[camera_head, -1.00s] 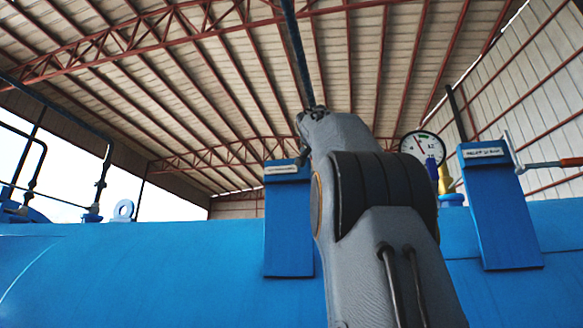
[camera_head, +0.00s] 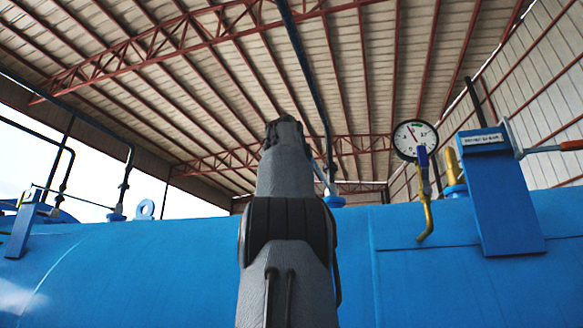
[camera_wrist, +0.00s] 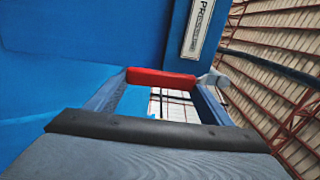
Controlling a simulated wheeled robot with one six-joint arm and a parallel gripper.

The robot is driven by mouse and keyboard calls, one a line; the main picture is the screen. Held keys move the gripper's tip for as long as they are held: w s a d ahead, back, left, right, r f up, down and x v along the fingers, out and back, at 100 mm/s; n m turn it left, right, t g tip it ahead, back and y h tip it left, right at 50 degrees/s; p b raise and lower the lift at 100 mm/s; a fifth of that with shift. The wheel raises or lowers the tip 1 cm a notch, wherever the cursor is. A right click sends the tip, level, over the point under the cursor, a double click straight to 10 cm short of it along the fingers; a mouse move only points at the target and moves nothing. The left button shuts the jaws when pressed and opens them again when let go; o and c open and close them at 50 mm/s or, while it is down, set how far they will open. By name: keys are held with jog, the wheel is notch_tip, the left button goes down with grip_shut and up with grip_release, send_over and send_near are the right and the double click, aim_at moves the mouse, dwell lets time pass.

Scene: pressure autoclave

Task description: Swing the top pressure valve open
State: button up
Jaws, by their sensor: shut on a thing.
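In the wrist view, a red handle (camera_wrist: 160,77) lies between the two finger ends of my gripper (camera_wrist: 160,85), which is shut on it. A pale metal end (camera_wrist: 213,79) joins the handle on its right. A blue upright with a white label reading "PRESSURE" (camera_wrist: 199,26) is beyond it; the rest of the label is cut off. In the head view my arm covers the middle, so my gripper and the held handle are hidden. Another valve lever with an orange-red grip (camera_head: 572,145) sticks out from a labelled blue upright (camera_head: 500,205) at the right.
The large blue autoclave body (camera_head: 130,265) spans the lower head view. A round gauge (camera_head: 415,140), a yellow bent pipe (camera_head: 425,212) and a brass fitting (camera_head: 451,166) stand right of my arm. Dark pipes (camera_head: 126,175) and a lifting ring (camera_head: 145,208) are at the left.

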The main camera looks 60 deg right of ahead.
jog(key=shift+w+f+m, duration=0.1)
jog(key=shift+f+m, duration=0.05)
jog(key=shift+m, duration=0.15)
jog(key=o, duration=1.2)
jog(key=shift+b+v, duration=2.05)
jog(key=shift+v, duration=1.9)
jog(key=shift+w, duration=0.15)
